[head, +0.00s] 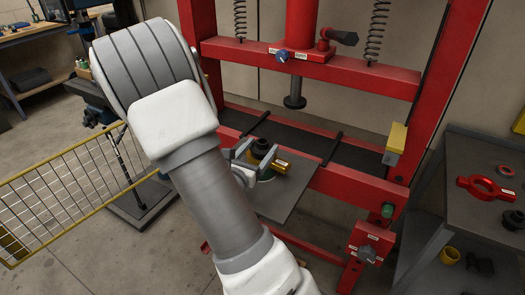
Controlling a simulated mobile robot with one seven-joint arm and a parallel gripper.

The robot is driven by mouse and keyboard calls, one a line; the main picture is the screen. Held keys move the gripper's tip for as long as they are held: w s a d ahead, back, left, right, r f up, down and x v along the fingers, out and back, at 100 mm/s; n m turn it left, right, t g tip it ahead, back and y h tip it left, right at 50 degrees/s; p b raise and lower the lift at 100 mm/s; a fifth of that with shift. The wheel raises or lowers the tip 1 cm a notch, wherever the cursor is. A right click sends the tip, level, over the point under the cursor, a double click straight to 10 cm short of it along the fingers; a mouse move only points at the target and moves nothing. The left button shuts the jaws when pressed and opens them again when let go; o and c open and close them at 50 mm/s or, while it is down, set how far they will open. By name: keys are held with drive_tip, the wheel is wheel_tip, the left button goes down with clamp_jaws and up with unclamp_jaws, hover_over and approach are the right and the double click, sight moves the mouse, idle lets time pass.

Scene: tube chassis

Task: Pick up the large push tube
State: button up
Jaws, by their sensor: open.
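My gripper (250,160) is open, low over the grey plate at the front of the red press. Its grey fingers are close to a dark, round, tube-like part (262,148) with a gold-yellow piece (282,166) beside it. I cannot tell whether the fingers touch either one. No label marks the large push tube clearly; the dark round part may be it. My arm and the fingers hide part of this group.
The red press frame (340,75) rises behind, with a dark ram (294,95) above its bed. The grey plate (285,208) juts forward. A dark shelf unit (455,190) at right holds a red ring tool (486,187). A yellow mesh barrier (70,200) stands left.

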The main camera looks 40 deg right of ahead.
sight(265, 139)
drive_tip(key=x, duration=0.5)
drive_tip(key=shift+w+d+r+b, duration=0.15)
drive_tip(key=shift+w+d+b, duration=0.1)
drive_tip(key=shift+w+b, duration=0.1)
clamp_jaws()
